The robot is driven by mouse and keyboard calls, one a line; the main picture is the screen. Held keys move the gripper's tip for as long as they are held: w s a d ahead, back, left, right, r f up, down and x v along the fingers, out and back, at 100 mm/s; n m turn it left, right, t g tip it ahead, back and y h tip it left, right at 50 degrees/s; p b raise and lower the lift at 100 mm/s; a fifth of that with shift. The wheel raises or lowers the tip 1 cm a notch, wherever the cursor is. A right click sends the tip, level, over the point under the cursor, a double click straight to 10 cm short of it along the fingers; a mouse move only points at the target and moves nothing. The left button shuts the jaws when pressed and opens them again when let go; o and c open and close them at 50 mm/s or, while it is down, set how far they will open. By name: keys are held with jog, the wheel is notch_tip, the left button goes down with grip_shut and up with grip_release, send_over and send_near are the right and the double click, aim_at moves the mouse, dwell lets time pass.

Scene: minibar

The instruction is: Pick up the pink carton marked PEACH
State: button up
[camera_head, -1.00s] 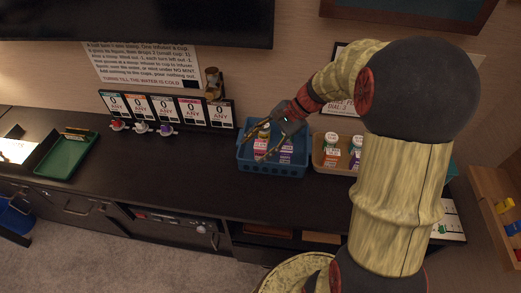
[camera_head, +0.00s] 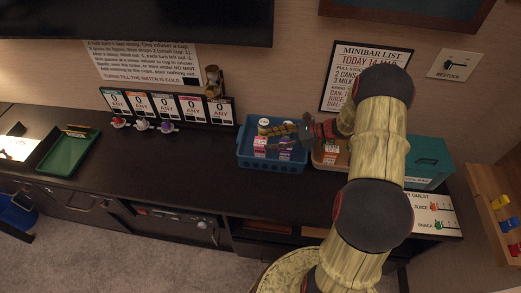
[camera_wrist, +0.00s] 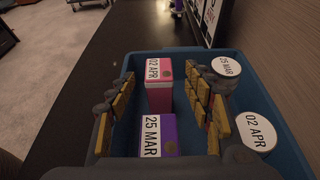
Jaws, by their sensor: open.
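The pink carton (camera_head: 260,147) stands upright in the blue bin (camera_head: 246,163); the wrist view shows its top (camera_wrist: 153,69) labelled "02 APR". The word PEACH cannot be read. A purple carton (camera_wrist: 168,133) labelled "25 MAR" stands nearer the wrist camera, and it also shows in the head view (camera_head: 286,152). My gripper (camera_head: 274,136) is over the bin, open and empty. In the wrist view its fingers (camera_wrist: 159,82) spread to the left and right of the cartons, with the pink carton between and beyond the tips. I cannot tell their height relative to it.
Two round-topped cans (camera_wrist: 226,67) (camera_wrist: 257,131) stand in the bin, right of my right finger. A tan bin (camera_head: 318,160) is right of the blue one, partly hidden by my arm.

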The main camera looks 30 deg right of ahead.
aim_at(262, 140)
jog(key=b+x, duration=0.1)
jog(key=x, duration=0.4)
jog(key=shift+r+b, duration=0.1)
jog(key=shift+b, duration=0.25)
jog(key=shift+c, duration=0.4)
grip_shut()
